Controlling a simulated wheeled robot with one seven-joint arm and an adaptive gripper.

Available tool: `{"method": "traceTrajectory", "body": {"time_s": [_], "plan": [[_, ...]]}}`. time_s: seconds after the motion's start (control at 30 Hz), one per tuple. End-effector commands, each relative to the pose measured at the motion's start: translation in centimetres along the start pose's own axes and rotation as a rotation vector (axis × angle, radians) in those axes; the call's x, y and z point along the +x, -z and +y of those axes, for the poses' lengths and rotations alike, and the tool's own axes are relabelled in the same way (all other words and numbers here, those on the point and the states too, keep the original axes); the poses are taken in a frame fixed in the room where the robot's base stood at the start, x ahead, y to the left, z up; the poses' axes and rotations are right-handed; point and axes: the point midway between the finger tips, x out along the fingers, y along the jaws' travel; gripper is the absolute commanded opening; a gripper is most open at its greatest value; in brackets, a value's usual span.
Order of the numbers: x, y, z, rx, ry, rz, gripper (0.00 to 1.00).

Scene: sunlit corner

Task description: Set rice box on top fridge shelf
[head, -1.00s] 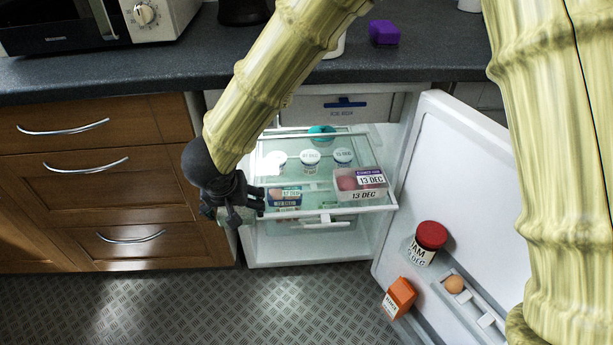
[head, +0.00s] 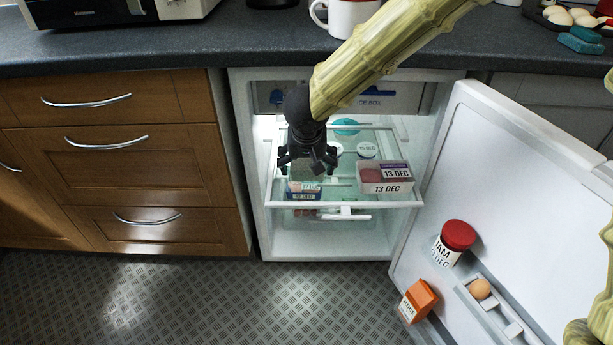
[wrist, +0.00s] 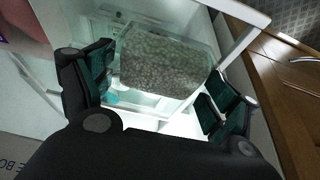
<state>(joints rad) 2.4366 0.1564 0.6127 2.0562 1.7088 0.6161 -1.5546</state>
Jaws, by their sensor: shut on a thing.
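The rice box (wrist: 165,65) is a clear box full of pale grey-brown grains. My gripper (wrist: 158,90) is shut on it, one finger at each side in the wrist view. In the head view my gripper (head: 306,168) points down over the left part of the top fridge shelf (head: 345,205). There the fingers and wrist mostly hide the box. I cannot tell whether the box touches the shelf glass.
A 13 DEC box (head: 386,178) stands front right. A white-lidded pot (head: 367,150) and a teal tub (head: 346,127) are behind. The fridge door (head: 500,170) is open.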

Motion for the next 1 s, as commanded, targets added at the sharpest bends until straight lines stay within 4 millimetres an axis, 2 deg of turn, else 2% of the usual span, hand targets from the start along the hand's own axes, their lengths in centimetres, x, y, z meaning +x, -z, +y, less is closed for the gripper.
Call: {"method": "traceTrajectory", "body": {"time_s": [0.37,0.8,0.83,0.9,1.0], "plan": [[3.1,-1.3,-0.1,-0.002,-0.001,0.002,0.53],[3.3,-1.4,-0.1,0.0,0.0,0.0,0.53],[3.4,-1.4,-0.1,-0.001,0.0,0.0,0.9],[3.4,-1.4,-0.1,-0.001,0.0,0.0,1.0],[3.4,-1.4,-0.1,-0.001,0.0,0.0,1.0]]}}
